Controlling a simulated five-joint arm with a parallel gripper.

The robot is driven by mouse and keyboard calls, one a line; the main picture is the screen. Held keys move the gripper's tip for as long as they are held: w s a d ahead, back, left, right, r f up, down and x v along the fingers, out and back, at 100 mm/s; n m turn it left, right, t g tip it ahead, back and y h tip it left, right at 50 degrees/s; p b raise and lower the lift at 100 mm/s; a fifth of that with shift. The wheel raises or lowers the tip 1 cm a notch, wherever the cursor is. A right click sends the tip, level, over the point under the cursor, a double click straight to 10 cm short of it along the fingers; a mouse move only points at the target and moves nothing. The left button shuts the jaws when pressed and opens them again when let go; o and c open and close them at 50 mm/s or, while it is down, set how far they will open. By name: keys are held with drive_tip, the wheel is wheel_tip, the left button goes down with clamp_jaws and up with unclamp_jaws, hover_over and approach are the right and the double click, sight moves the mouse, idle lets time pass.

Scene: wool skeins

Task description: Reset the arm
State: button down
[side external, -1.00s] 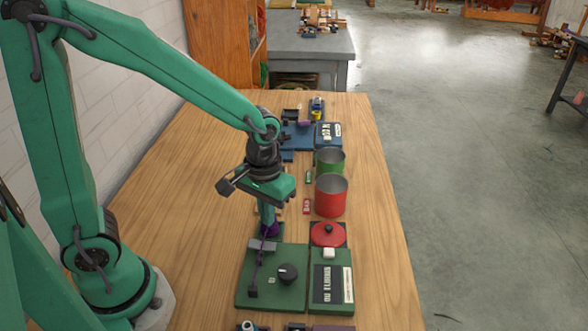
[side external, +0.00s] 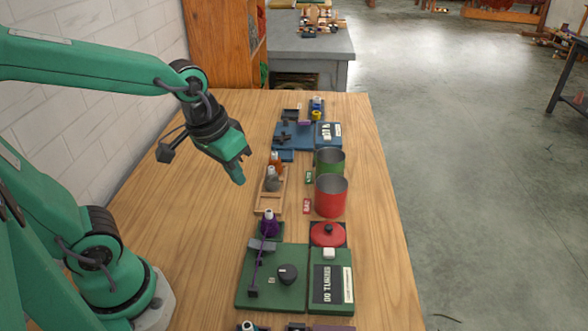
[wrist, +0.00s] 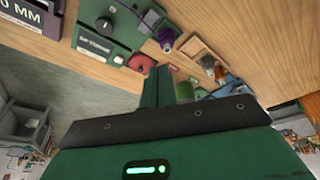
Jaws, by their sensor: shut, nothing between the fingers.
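My gripper (side external: 240,178) hangs in the air over the bare left part of the table, left of the wooden tray. Its green fingers are together with nothing between them, and it touches nothing that I can see. In the wrist view the closed fingers (wrist: 178,88) point up the picture, toward the row of items on the table.
A wooden tray (side external: 262,206) holds small spools. A purple skein (side external: 269,224) stands by the green station (side external: 270,300). Red (side external: 331,196) and green (side external: 329,161) cans stand right, and a blue station (side external: 293,152) farther back. The table's left side (side external: 190,190) is clear.

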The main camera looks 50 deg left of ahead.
drive_tip(key=s+a+r+m+t, duration=0.1)
drive_tip(key=s+a+r+t, duration=0.1)
drive_tip(key=s+r, duration=0.2)
